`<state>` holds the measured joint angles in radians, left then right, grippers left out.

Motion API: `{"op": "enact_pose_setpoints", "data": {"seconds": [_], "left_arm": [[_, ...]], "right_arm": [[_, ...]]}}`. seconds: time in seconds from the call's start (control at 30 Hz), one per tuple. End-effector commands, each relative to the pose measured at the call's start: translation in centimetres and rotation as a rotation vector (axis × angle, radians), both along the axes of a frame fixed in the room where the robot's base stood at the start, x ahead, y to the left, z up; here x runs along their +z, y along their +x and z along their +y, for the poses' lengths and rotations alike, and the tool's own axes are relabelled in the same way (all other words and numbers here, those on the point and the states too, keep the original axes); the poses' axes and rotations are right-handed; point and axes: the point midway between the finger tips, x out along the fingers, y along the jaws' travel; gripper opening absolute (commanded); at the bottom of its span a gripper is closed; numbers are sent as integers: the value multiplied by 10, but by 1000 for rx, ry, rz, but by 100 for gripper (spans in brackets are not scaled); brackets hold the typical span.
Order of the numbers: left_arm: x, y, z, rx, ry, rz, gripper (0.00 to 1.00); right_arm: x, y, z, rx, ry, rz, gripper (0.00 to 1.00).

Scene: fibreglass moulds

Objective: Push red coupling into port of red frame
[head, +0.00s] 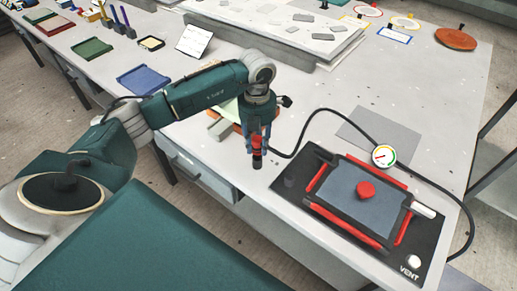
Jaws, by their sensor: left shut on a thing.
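My left gripper (258,137) points down near the front edge of the table and is shut on the red coupling (256,143). The coupling is small and red with a dark lower end, and the fingers partly cover it. The red frame (402,228) lies to the right on a black board marked VENT, around a grey panel (345,184). A red block (366,190) sits on the panel. The coupling is apart from the frame, to its left. I cannot make out the port for certain. My right gripper is not in view.
A grey mat (380,132) lies behind the frame. Trays, a raised slab (275,38) and a brown disc (456,39) stand farther back.

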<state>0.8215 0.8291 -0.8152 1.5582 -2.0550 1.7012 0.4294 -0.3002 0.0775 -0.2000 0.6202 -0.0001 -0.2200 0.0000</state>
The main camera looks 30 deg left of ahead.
Motion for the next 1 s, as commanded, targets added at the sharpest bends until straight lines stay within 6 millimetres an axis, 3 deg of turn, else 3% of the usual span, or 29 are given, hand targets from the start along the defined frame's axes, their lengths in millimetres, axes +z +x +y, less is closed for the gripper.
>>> {"op": "enact_pose_setpoints", "data": {"seconds": [0.7,1.0], "left_arm": [[30,0,0,1,1,0,0],[30,0,0,1,1,0,0]], "right_arm": [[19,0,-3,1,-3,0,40],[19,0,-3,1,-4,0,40]]}}
